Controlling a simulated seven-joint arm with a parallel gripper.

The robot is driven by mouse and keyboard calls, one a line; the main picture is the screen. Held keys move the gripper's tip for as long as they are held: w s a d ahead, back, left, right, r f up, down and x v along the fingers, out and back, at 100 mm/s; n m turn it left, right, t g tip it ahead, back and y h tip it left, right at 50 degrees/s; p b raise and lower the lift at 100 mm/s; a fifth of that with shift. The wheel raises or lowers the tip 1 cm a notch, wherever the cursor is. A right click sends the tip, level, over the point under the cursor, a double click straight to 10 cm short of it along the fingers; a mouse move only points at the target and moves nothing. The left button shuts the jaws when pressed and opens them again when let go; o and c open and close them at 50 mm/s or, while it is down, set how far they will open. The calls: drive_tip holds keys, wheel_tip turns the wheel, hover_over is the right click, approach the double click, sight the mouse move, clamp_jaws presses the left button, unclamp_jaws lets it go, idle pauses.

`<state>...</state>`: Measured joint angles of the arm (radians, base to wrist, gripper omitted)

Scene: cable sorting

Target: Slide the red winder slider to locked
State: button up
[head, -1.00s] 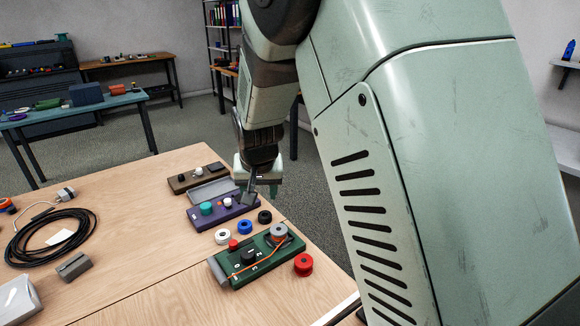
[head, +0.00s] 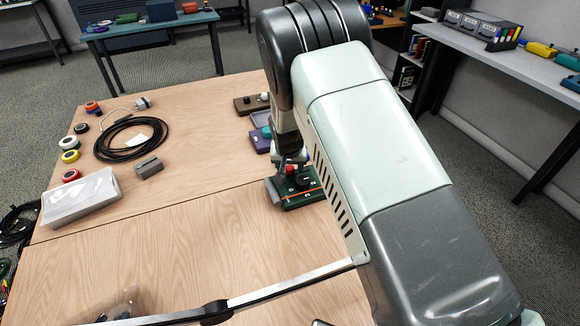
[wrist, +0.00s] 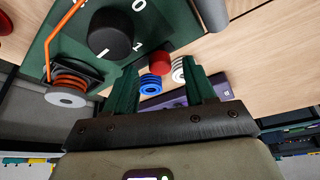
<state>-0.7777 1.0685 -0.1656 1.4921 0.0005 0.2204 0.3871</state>
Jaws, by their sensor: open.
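The dark green device (wrist: 55,32) lies below my gripper (wrist: 160,85) in the wrist view. It carries a black knob (wrist: 110,35) beside "0" and "1" marks, an orange cord (wrist: 62,28) and a spool (wrist: 68,90) at one end. A red round cap (wrist: 160,63) shows between the fingers at the device's edge. I cannot tell whether it is the red winder slider; no clear slider track shows. My gripper is open and empty, green fingers apart. In the head view my arm partly hides the green device (head: 298,200).
In the head view, a black cable coil (head: 130,138), grey block (head: 149,167) and pale box (head: 82,197) are farther left. The table's front is mostly bare.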

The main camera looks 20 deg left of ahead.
drive_tip(key=shift+x, duration=0.85)
drive_tip(key=shift+c, duration=0.5)
clamp_jaws()
